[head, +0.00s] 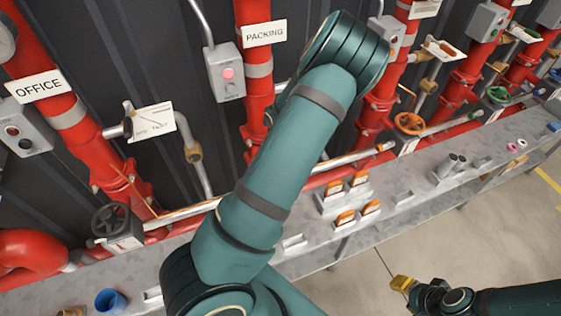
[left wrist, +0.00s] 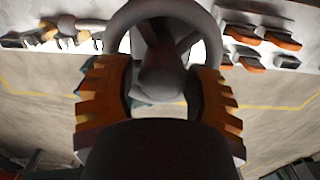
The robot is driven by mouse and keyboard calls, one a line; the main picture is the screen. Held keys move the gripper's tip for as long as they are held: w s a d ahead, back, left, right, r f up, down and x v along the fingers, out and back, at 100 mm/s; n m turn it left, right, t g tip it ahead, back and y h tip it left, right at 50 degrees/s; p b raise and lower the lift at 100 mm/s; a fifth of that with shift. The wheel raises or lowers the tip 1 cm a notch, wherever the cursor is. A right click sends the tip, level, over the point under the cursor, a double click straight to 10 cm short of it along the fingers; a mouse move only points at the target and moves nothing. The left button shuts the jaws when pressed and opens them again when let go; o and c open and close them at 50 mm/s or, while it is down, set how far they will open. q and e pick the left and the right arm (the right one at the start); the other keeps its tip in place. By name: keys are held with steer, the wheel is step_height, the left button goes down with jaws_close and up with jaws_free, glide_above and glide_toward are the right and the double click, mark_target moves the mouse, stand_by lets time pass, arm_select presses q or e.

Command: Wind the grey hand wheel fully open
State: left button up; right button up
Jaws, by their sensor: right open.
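In the left wrist view a grey hand wheel (left wrist: 160,12) with spokes and a round hub fills the top middle. The orange fingers of my left gripper (left wrist: 158,100) stand wide apart at the two sides of the wheel and overlap its rim. I cannot tell whether they press on it. In the head view my left arm hides its own gripper and that wheel. A dark grey hand wheel (head: 110,220) shows uncovered at the left, below the OFFICE sign. My right gripper (head: 402,284) is open and empty at the lower right, over the floor.
Red pipes (head: 257,80) stand along the dark wall. An orange wheel (head: 408,124) and a green wheel (head: 497,95) are at the right. A grey bench (head: 400,215) runs below with orange-topped blocks and a blue cup (head: 110,301).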

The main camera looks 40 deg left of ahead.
arm_select(q)
steer(key=shift+m, duration=0.9)
steer(key=m, duration=0.4)
steer(key=shift+a, duration=0.2)
steer(key=m, duration=0.6)
steer(key=shift+a, duration=0.15)
steer(key=m, duration=0.6)
steer(key=shift+w+a+m+b, duration=0.1)
steer(key=shift+m+b, duration=0.2)
steer(key=m, duration=0.5)
steer(key=shift+w+m+b, duration=0.1)
steer(key=shift+m+b, duration=0.2)
steer(key=shift+o, duration=0.2)
